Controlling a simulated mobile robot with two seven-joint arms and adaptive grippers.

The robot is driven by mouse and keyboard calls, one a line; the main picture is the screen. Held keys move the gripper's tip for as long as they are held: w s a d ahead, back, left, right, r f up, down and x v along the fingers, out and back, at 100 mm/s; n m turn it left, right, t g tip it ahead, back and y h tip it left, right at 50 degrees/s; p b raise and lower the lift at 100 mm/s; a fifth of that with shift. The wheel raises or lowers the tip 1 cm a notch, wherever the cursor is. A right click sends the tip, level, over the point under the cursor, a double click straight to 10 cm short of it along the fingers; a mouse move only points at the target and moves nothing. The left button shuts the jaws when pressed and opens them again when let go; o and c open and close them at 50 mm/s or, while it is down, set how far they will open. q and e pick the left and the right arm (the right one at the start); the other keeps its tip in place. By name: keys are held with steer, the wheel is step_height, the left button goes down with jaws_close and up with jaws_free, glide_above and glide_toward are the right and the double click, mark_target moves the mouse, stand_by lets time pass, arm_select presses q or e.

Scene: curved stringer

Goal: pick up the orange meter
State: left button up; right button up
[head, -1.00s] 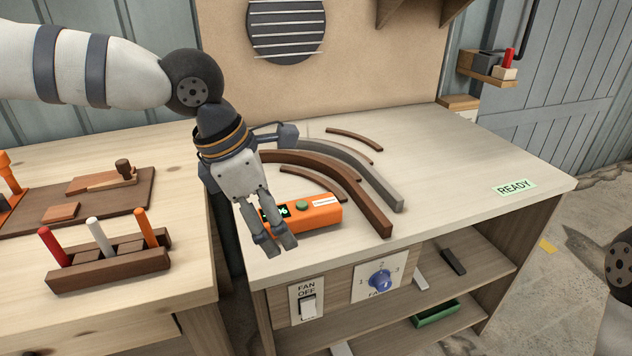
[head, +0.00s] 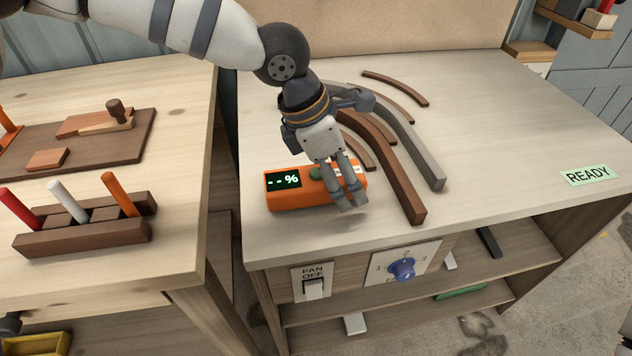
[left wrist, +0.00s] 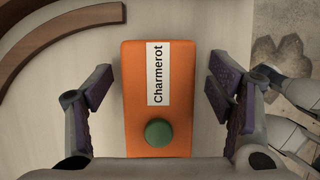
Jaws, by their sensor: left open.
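The orange meter (head: 290,199) lies on the right bench near its front left corner. Its dark display reads "--%", and a green button and a white label sit on its top. In the left wrist view the meter (left wrist: 140,115) lies between the two finger pads, with the label "Charmerot" and the green button facing the camera. My left gripper (head: 349,196) is over the label end of the meter, fingers pointing down. In the left wrist view the gripper (left wrist: 160,92) is open, with a gap on each side of the meter.
Curved dark brown strips (head: 385,160) and a grey curved piece (head: 410,158) lie just right of the meter. A wooden block with coloured pegs (head: 85,235) stands on the left bench. A gap separates the benches. The bench is clear toward the READY label (head: 588,175).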

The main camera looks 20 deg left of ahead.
arm_select(q)
steer(key=shift+w+f, duration=0.1)
steer(key=shift+f, duration=0.15)
steer(key=shift+r, duration=0.1)
steer(key=c, duration=1.2)
steer(key=shift+c, duration=0.2)
